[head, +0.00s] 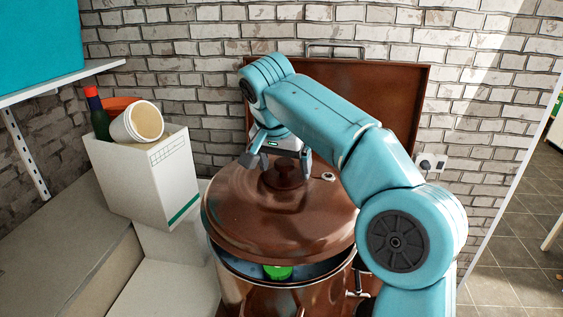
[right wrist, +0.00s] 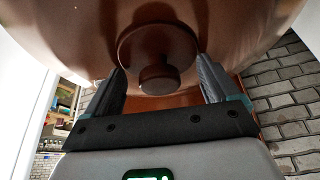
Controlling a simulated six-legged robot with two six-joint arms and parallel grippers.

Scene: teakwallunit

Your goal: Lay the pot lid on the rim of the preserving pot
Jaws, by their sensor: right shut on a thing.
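The copper-brown pot lid (head: 240,205) is over the preserving pot (head: 232,288), tilted, with an open gap to the pot rim at the front. My right gripper (head: 281,166) is shut on the lid's knob (head: 283,176) from above and behind. In the right wrist view, the two dark fingers of this gripper (right wrist: 160,68) flank the round knob (right wrist: 158,78) under the lid's broad surface (right wrist: 70,25). Whether the lid's back edge touches the rim is hidden. My left gripper is not in view.
A green thing (head: 277,272) shows inside the pot through the gap. A brown panel (head: 400,95) leans at the brick wall behind. A tap (head: 358,293) is at the pot's lower right.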

